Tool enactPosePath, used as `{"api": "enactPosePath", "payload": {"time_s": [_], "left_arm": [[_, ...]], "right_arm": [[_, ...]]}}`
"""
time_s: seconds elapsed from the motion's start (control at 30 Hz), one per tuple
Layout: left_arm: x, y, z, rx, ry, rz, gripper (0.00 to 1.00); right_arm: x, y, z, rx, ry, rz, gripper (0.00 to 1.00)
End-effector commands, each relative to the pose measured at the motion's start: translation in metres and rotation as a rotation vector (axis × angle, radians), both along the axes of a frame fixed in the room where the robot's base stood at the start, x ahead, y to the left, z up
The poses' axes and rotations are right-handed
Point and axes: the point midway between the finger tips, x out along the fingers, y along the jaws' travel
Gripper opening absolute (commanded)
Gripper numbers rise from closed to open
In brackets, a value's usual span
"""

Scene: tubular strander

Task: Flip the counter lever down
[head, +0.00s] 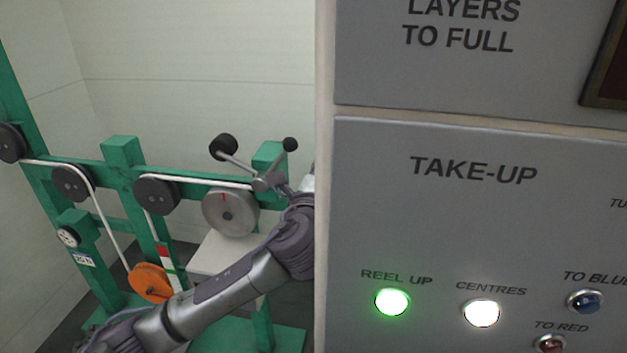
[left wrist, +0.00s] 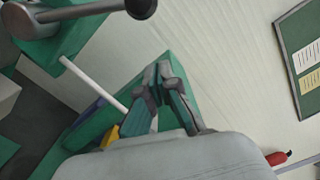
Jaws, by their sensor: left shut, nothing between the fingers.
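The counter lever appears to be the short grey arm with a black ball knob (head: 290,144), rising from a grey hub above the metal measuring wheel (head: 230,212). A second rod from the hub runs up left to a black roller (head: 222,147). In the left wrist view a rod with a dark knob (left wrist: 140,8) is at the top left. My left gripper (left wrist: 158,78) is shut and empty, below and to the right of that knob and apart from it in the picture. In the head view its fingers are hidden behind the grey panel's edge. My right gripper is not seen.
A grey take-up panel (head: 450,230) with lit lamps fills the right side, close to my left wrist. A green frame (head: 122,165) carries dark pulleys, an orange wheel (head: 150,282) and a white strand. A green notice board (left wrist: 302,50) hangs on the wall.

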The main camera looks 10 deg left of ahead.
Motion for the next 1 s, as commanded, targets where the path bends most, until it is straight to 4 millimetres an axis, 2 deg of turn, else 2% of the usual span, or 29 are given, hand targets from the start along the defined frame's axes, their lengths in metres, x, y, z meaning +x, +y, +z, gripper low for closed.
{"api": "enactPosePath", "payload": {"time_s": [0.03, 0.1, 0.3, 0.77, 1.0], "left_arm": [[0.009, 0.004, 0.003, 0.002, 0.001, 0.004, 0.00], [0.008, 0.016, 0.009, 0.004, 0.000, 0.003, 0.00], [0.011, 0.033, 0.015, 0.001, 0.001, 0.000, 0.00], [0.012, 0.036, 0.016, -0.002, 0.001, 0.000, 0.00], [0.012, 0.042, 0.023, -0.058, 0.001, 0.000, 0.00]], "right_arm": [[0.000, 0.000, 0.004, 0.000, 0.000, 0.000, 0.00], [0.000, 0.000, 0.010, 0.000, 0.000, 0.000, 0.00], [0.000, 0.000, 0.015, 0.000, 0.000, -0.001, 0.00], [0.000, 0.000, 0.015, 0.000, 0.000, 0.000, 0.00], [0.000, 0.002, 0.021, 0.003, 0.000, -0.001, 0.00]]}}
